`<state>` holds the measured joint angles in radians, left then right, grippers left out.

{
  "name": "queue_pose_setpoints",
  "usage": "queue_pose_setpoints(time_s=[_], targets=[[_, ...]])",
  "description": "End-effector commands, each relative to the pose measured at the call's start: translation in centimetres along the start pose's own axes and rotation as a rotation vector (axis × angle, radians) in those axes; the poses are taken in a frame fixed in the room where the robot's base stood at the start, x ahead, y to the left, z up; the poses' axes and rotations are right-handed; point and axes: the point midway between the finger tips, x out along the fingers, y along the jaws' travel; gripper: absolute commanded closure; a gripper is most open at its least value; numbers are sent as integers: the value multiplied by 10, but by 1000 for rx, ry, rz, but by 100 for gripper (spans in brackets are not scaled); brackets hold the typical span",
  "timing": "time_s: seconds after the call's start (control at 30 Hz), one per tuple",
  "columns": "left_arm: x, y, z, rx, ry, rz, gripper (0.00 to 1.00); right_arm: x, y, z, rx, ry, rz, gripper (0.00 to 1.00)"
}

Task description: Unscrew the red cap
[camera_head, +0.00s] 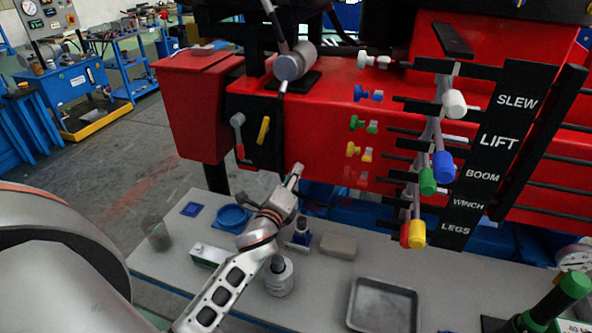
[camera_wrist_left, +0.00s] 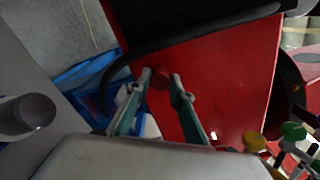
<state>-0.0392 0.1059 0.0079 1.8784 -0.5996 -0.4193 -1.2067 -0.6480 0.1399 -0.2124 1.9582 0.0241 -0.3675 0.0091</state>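A small round red cap (camera_wrist_left: 160,79) shows in the left wrist view against the red machine panel (camera_wrist_left: 228,75). My left gripper (camera_wrist_left: 161,75) has its two fingers apart, one on each side of the cap in that view. I cannot tell whether the fingertips touch it. In the head view my left gripper (camera_head: 297,172) reaches up to the lower edge of the red machine (camera_head: 320,140). I cannot make out the cap there. My right gripper is in neither view.
Coloured levers (camera_head: 427,181) and valve handles stick out to the right of the gripper. Below, a grey table (camera_head: 330,280) holds a metal tray (camera_head: 384,283), a blue bowl (camera_head: 233,217), a jar (camera_head: 279,277) and a green-and-white box (camera_head: 207,255). A black hose (camera_wrist_left: 190,38) runs above the fingertips.

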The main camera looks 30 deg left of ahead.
Motion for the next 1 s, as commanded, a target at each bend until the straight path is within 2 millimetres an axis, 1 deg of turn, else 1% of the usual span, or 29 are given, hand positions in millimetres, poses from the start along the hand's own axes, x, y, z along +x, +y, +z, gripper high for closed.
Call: queue_pose_setpoints(time_s=[0.27, 0.53, 0.57, 0.7, 0.8, 0.87, 1.0], targets=[[0, 0, 0, 0, 0, 0, 100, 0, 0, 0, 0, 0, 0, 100], [-2, 0, 0, -11, 0, 0, 100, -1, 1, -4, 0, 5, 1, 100], [-2, 0, 0, -34, 0, 1, 100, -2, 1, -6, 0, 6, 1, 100], [-2, -2, 1, -272, -2, 2, 100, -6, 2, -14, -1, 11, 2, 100], [-2, -2, 1, -411, -1, 1, 100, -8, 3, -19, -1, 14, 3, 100], [-2, -1, 1, -449, -1, 1, 100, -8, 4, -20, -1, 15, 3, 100], [-2, 0, 0, -454, 0, 0, 100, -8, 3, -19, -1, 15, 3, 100]])
